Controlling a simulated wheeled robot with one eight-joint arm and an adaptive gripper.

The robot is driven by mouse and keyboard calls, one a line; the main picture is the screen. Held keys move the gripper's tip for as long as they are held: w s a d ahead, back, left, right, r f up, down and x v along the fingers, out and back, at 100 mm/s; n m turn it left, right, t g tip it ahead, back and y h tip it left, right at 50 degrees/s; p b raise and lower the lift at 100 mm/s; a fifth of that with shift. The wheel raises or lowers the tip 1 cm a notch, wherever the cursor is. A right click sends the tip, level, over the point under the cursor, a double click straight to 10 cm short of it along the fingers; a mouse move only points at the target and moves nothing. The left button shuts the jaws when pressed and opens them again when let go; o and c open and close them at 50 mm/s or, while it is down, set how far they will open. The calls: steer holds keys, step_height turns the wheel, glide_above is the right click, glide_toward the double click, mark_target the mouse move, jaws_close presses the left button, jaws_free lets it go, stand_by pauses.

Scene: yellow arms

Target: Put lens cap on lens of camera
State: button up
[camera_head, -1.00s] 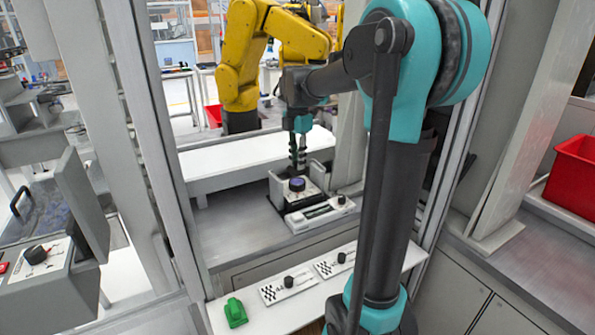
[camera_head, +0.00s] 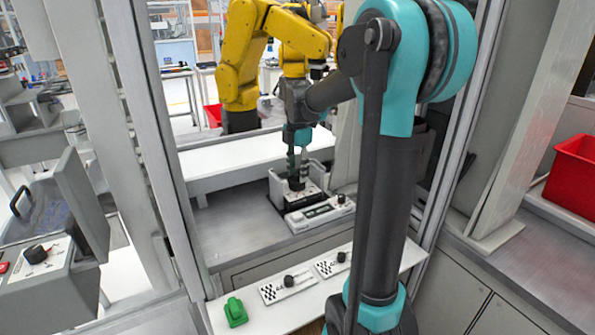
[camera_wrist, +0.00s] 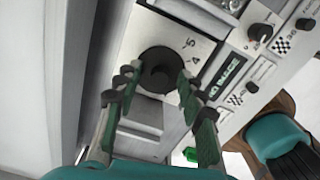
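A round black part with a smaller raised centre (camera_wrist: 158,70) sits on a light plate printed with numbers in the wrist view. I cannot tell whether it is the lens cap, the lens or a dial. In the head view my gripper (camera_head: 297,178) points down at the device (camera_head: 308,194) carrying this part and hides most of the part. In the wrist view my gripper's two fingers (camera_wrist: 157,78) stand apart, one on each side of the round part. Contact with it is not clear. I cannot make out a separate camera or a loose cap.
A white panel (camera_head: 321,214) lies in front of the device. The front ledge holds a green object (camera_head: 236,312) and two knobbed panels (camera_head: 285,287) (camera_head: 333,263). A yellow arm (camera_head: 240,60) stands behind. Frame posts flank the opening; a red bin (camera_head: 575,170) is at right.

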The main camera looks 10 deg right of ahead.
mark_target(298, 173)
steer(key=shift+r, duration=0.1)
step_height(298, 173, up, 12)
stand_by(0.6)
